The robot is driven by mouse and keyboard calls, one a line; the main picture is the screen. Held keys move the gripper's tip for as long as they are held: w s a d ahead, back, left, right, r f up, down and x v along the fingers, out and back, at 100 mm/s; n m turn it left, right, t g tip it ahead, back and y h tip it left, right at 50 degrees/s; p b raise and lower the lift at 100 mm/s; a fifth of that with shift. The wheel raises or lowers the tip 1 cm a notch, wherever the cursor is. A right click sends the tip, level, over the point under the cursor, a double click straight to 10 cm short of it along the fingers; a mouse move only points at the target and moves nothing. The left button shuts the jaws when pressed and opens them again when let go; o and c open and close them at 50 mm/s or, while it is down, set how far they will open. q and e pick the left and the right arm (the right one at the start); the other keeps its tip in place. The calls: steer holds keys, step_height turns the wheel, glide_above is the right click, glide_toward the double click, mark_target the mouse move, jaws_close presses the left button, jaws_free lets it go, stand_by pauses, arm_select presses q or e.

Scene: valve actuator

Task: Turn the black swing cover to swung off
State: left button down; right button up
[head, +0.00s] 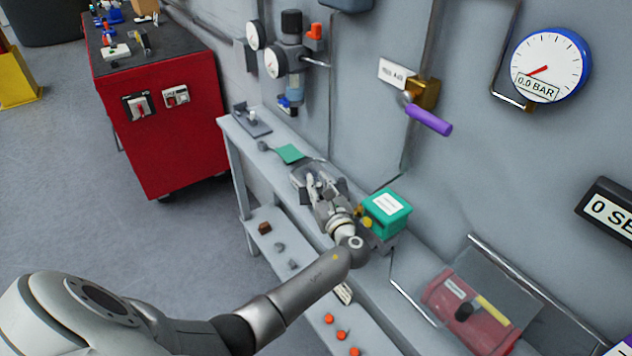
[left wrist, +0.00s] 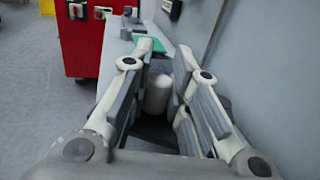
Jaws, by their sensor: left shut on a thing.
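My left gripper (head: 322,188) is low over the narrow grey bench, left of the green box, with its fingers pointing toward the bench's far end. In the left wrist view the fingers (left wrist: 157,72) stand on both sides of a dark piece (left wrist: 160,66), which seems to be the black swing cover. The gripper is shut on it. A pale rounded cylinder (left wrist: 157,96) shows nearer, between the fingers. In the head view the gripper hides most of the cover, so its angle cannot be told. My right gripper is not in view.
A green box (head: 386,212) with a white label stands close right of the gripper. A purple-handled valve (head: 429,120) and a gauge (head: 538,66) are on the wall. A red cabinet (head: 175,140) stands left. A red cylinder (head: 462,310) lies at lower right.

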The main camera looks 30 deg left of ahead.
arm_select(q)
steer(key=shift+d+f, duration=0.1)
steer(key=shift+d, duration=0.2)
steer(key=c, duration=1.3)
jaws_free()
steer(key=shift+c, duration=0.2)
steer(key=v, duration=1.2)
